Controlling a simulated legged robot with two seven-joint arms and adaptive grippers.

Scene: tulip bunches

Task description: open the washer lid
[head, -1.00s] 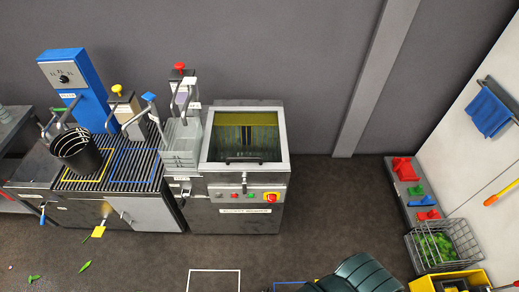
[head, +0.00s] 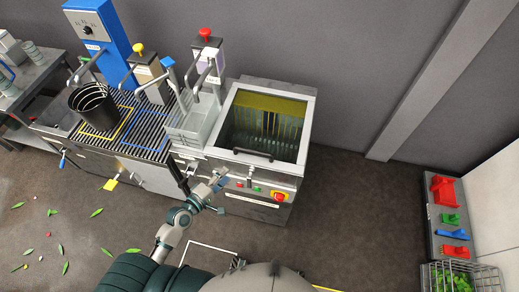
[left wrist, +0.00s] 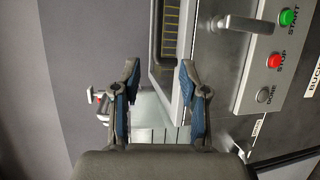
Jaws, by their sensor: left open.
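The washer (head: 246,184) is a grey steel machine against the wall. Its lid (head: 309,122) is a pale frame around a dark window, lying shut on top, with yellow showing inside. A dark bar handle (head: 252,154) runs along the lid's front edge; a bar handle also shows at upper right in the left wrist view (left wrist: 250,24). My left gripper (head: 221,182) is open and empty, in front of the washer's front left, below and left of the handle. Its spread blue-padded fingers show in the left wrist view (left wrist: 158,100). My right gripper is out of view.
A red knob on yellow (head: 279,197) and small buttons sit on the washer's front panel. Left of it are a clear bin (head: 190,128), taps and a black bucket (head: 96,106) on a slatted bench.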

